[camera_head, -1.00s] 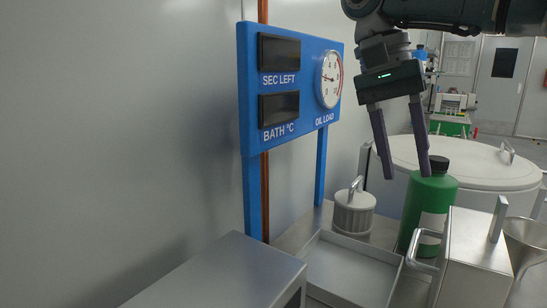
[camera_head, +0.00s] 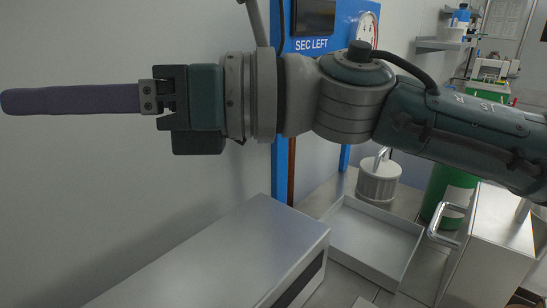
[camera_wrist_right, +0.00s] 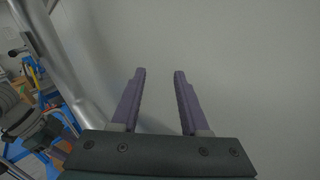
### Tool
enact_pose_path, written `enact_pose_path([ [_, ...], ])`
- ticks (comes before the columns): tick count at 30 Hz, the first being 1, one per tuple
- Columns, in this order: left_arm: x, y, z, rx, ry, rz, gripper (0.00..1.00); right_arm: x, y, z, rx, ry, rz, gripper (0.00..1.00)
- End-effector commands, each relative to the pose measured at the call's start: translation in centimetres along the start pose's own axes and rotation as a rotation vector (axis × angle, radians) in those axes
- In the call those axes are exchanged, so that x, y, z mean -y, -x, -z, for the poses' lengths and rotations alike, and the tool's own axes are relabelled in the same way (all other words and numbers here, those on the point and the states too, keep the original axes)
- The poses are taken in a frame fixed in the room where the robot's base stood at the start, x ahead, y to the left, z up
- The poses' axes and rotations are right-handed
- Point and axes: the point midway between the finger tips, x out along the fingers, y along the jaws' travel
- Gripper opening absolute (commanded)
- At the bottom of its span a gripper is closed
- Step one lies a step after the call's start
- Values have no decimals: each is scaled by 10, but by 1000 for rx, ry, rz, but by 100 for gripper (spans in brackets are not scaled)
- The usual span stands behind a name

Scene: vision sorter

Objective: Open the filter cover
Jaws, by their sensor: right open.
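No part is clearly marked as the filter cover. A small grey round canister (camera_head: 378,185) with a bent handle on its lid stands behind a shallow tray. A silver box (camera_head: 492,235) with a bar handle (camera_head: 443,225) stands at the right; its lid looks shut. My right gripper (camera_head: 12,102) reaches across the head view and points left, far from both. In the right wrist view my right gripper (camera_wrist_right: 160,74) has its fingers apart with nothing between them, facing a plain wall.
A blue panel (camera_head: 345,18) on posts stands behind my right arm, which partly hides it. A long grey metal box (camera_head: 215,255) fills the front. The shallow tray (camera_head: 370,240) is empty.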

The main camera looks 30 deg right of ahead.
Motion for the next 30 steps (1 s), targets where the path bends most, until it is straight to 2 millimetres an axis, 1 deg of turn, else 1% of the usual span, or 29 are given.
enact_pose_path([
  [1,1,4,1,0,-2,1,50,0,0,-16,109,-142,51,45],
  [3,1,6,2,0,-3,2,50,8,7,-34,259,-349,133,45],
  [4,1,7,2,1,-4,3,50,14,12,-40,322,-441,169,45],
  [6,2,9,3,1,-5,4,50,29,28,-48,464,-663,256,45],
  [8,2,11,3,1,-6,4,50,43,46,-47,582,-860,335,45],
  [10,2,14,4,1,-6,5,50,58,70,-38,714,-1088,430,45],
  [12,2,16,5,1,-6,5,50,70,94,-22,832,-1296,519,45],
  [14,2,17,5,1,-6,5,50,75,113,-5,921,-1452,588,45],
  [15,2,18,6,1,-6,5,50,77,124,6,976,-1548,630,45],
  [18,2,20,6,1,-6,5,50,76,150,34,1107,-1764,723,45],
  [21,2,22,7,1,-6,5,50,69,173,60,1248,-1969,800,45],
  [23,2,23,7,1,-6,4,50,65,183,71,1335,-2072,817,45],
  [24,2,23,7,1,-5,4,50,63,187,75,1385,-2126,811,45],
  [26,2,24,7,1,-5,4,50,64,190,75,1449,-2182,771,45],
  [28,2,23,7,1,-3,3,50,68,188,65,1496,-2221,674,45],
  [29,1,23,7,1,-3,2,50,71,184,57,1502,-2226,614,45],
  [30,1,22,7,1,-2,1,50,74,178,44,1497,-2228,524,45],
])
